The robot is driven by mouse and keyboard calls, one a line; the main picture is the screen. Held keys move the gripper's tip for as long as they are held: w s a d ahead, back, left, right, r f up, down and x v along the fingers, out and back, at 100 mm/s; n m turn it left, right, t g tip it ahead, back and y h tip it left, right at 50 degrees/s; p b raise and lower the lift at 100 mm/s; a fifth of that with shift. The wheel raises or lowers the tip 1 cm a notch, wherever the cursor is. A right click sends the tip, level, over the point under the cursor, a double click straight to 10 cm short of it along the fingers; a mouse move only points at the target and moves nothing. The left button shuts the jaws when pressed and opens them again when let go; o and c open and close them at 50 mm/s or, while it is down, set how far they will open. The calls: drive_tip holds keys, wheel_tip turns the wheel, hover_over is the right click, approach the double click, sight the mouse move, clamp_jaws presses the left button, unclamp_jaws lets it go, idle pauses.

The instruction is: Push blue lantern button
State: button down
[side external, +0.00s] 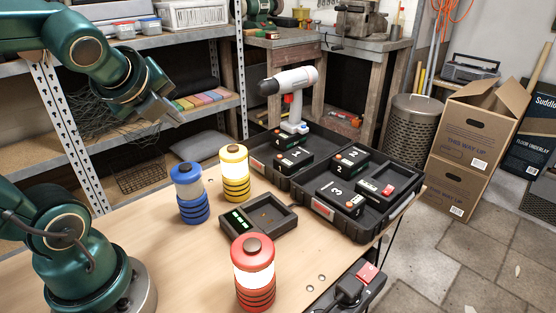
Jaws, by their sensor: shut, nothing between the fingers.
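The blue lantern (191,192) stands upright on the wooden table, left of the yellow lantern. Its body between cap and base looks grey and unlit. A brown round button (187,168) sits on top of its blue cap. My gripper (176,118) is shut and empty. In the picture it is above and slightly left of the blue lantern, clearly apart from it. The yellow lantern (235,172) and the red lantern (254,272) stand upright with bright, lit bodies.
A charger (259,220) with green lights lies among the lanterns. An open black case (386,217) holds numbered battery packs, and a white drill (290,92) stands in its left part. Shelves (188,43) rise behind my arm. The table's front left (170,262) is clear.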

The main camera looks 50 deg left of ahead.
sight(185, 172)
drive_tip(key=shift+f, duration=3.4)
drive_tip(key=shift+f, duration=0.45)
drive_tip(key=shift+r, duration=0.1)
drive_tip(key=shift+r, duration=0.35)
drive_tip(key=shift+r, duration=2.55)
